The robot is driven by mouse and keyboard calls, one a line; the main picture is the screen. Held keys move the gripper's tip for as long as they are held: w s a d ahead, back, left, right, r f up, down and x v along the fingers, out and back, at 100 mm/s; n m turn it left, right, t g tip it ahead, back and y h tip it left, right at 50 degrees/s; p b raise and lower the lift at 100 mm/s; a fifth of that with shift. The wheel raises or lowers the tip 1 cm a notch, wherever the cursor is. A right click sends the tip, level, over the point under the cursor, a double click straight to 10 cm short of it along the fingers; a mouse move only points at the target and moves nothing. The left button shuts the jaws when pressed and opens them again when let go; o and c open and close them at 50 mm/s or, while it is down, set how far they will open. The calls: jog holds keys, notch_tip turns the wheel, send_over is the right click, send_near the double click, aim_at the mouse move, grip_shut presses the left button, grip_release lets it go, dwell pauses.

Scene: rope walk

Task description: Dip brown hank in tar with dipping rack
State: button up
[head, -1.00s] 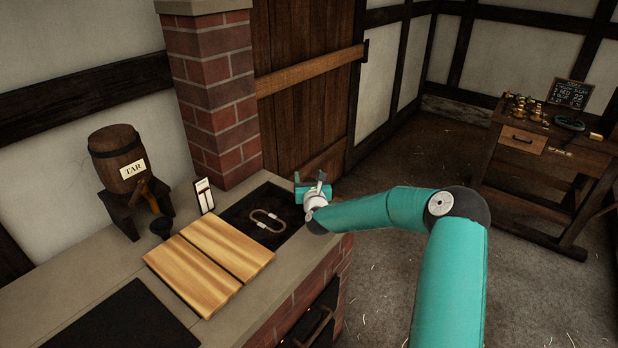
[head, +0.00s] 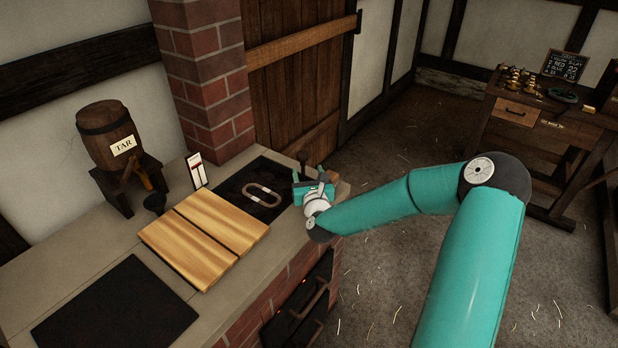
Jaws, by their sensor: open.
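A pale oval ring (head: 262,195) shows over a dark square (head: 247,182) in the stone counter; I cannot tell whether it is part of the dipping rack. My gripper (head: 314,174) is open at the right edge of the counter, just right of the dark square and apart from the ring. I see nothing between its fingers. I cannot make out a brown hank.
Two wooden boards (head: 205,235) lie side by side on the counter (head: 95,258). A dark plate (head: 115,308) is at the front left. A small upright gauge card (head: 196,171) stands behind the boards. A brick chimney (head: 205,80) rises behind. A workbench (head: 545,125) stands far right across open floor.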

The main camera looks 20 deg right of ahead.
jog(key=shift+s+a, duration=0.15)
jog(key=shift+s, duration=0.6)
